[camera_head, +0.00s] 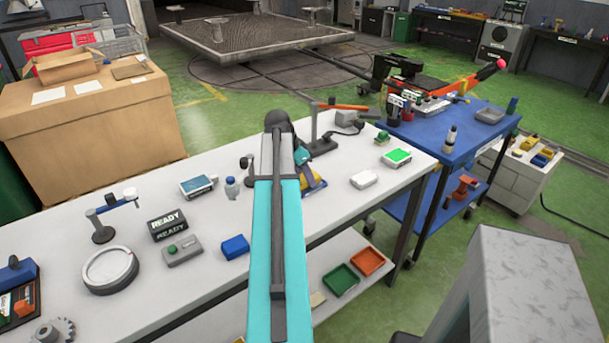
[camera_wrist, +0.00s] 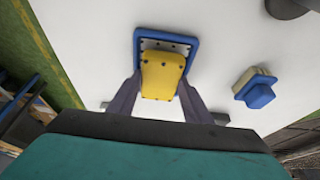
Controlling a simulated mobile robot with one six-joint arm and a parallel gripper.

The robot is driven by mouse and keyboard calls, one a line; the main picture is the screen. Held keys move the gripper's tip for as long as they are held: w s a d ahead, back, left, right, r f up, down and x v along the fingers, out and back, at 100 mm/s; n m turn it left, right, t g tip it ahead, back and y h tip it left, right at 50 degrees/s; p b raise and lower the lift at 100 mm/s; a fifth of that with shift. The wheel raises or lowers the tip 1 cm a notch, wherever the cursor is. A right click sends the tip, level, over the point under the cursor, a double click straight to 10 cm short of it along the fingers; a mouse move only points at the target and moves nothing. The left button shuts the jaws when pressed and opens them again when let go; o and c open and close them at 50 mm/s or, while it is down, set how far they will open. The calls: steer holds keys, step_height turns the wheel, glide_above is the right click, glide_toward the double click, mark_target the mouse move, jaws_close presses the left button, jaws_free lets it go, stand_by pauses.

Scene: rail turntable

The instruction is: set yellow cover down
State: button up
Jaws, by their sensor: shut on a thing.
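The yellow cover (camera_wrist: 162,76) is between the two grey fingers of my gripper (camera_wrist: 158,98) in the wrist view, and the gripper is shut on it. Beyond the cover is a blue-rimmed housing (camera_wrist: 167,34) with a pale face and dark bolt dots. The cover overlaps much of that face; I cannot tell whether they touch. In the head view a bit of yellow and blue (camera_head: 313,181) shows to the right of my arm on the white bench. My arm hides most of the gripper there.
A blue-and-beige piece (camera_wrist: 255,88) lies right of the cover. A blue cart (camera_head: 450,135) adjoins the bench.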

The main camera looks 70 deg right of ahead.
steer(key=shift+f, duration=0.25)
steer(key=o, duration=1.4)
steer(key=shift+r, duration=0.75)
steer(key=b+v, duration=0.1)
steer(key=v, duration=1)
steer(key=shift+a+r+b, duration=0.15)
steer(key=shift+r+b, duration=0.15)
steer(key=shift+r, duration=0.05)
steer(key=shift+s, duration=0.1)
